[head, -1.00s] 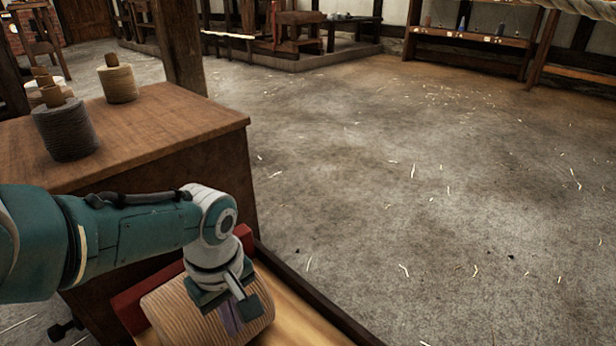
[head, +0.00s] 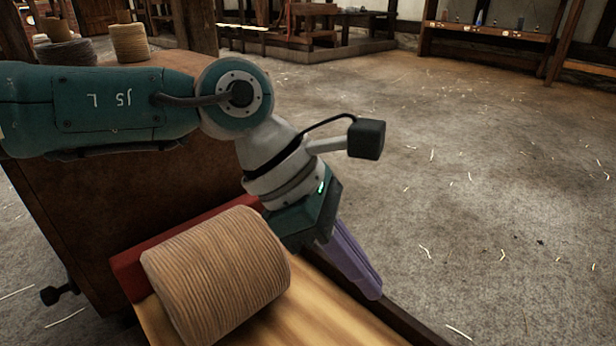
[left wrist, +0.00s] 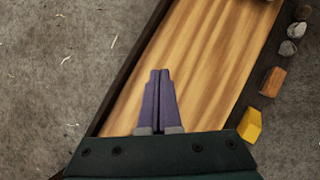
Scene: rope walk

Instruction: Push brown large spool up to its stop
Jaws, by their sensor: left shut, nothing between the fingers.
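The brown large spool (head: 218,275) lies on its side on a pale wooden board (head: 335,318) in the head view. Its far side is close to a red bar (head: 130,270), which looks like the stop; I cannot tell whether they touch. My left gripper (head: 368,284) is shut and empty, with purple fingers angled down to the right of the spool and apart from it. In the left wrist view the shut fingers (left wrist: 159,82) are over the bare board (left wrist: 190,60). My right gripper is not in view.
A wooden cabinet (head: 80,215) with upright spools (head: 130,42) on top stands at the left. A dark rail edges the board. In the left wrist view, a yellow block (left wrist: 249,125), a brown block (left wrist: 272,82) and grey lumps (left wrist: 288,47) sit along the right edge. Open floor (head: 480,200) lies right.

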